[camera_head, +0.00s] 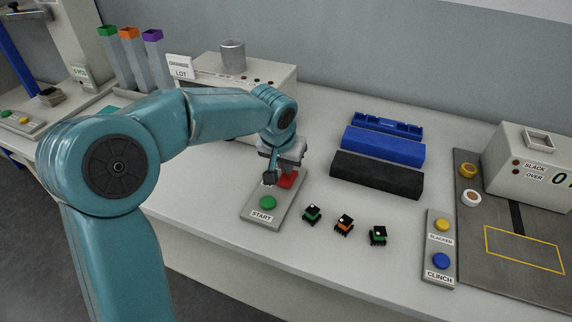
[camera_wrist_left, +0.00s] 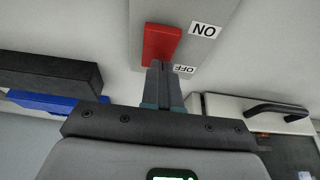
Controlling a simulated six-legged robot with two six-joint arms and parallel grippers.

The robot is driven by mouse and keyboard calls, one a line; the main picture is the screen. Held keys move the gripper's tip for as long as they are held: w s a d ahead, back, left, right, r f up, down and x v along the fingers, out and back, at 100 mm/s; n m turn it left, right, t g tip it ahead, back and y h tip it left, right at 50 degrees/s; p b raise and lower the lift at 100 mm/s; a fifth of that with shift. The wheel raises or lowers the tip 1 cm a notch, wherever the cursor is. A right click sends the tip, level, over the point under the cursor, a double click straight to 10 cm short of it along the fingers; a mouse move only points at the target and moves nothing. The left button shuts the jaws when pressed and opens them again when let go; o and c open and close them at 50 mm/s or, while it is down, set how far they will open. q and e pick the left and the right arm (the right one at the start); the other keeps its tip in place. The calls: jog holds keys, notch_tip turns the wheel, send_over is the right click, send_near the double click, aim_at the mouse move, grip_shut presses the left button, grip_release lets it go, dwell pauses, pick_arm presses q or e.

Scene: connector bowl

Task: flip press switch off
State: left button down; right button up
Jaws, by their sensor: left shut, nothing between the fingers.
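The press switch is a red rocker (camera_head: 287,180) on a grey panel (camera_head: 258,211) that also carries a green START button (camera_head: 267,202). In the left wrist view the red rocker (camera_wrist_left: 160,43) sits beside ON and OFF labels. My left gripper (camera_head: 270,180) is shut and empty, pointing down at the panel. In the left wrist view its fingertips (camera_wrist_left: 160,66) are at the OFF-side end of the rocker; I cannot tell whether they touch it. The gripper hides part of the panel in the head view. My right gripper is not in view.
Several small connectors, such as an orange one (camera_head: 344,225), lie right of the panel. Behind them are a black block (camera_head: 376,175) and blue blocks (camera_head: 383,145). A panel with SLACKEN and CLINCH buttons (camera_head: 439,245) stands right. A machine box (camera_head: 245,75) is behind my arm.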

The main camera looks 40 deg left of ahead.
aim_at(283, 180)
pick_arm(q)
jog(key=shift+s+d+f, duration=0.1)
jog(key=shift+s+f, duration=0.1)
jog(key=shift+f, duration=0.05)
jog(key=shift+s, duration=0.15)
jog(key=shift+s+d+r+b, duration=0.15)
jog(key=shift+s+b, duration=0.25)
jog(key=shift+s, duration=0.2)
jog(key=shift+w+r+p, duration=0.1)
jog(key=shift+r+p, duration=0.2)
jog(key=p+v, duration=0.1)
jog(key=v, duration=0.1)
jog(key=w+p+v, duration=0.1)
jog(key=p+v, duration=0.1)
jog(key=shift+s+r, duration=0.15)
jog(key=shift+r, duration=0.3)
jog(key=v, duration=0.8)
jog(key=shift+s+r+p, duration=0.2)
jog(key=shift+r+p, duration=0.1)
jog(key=shift+r, duration=0.05)
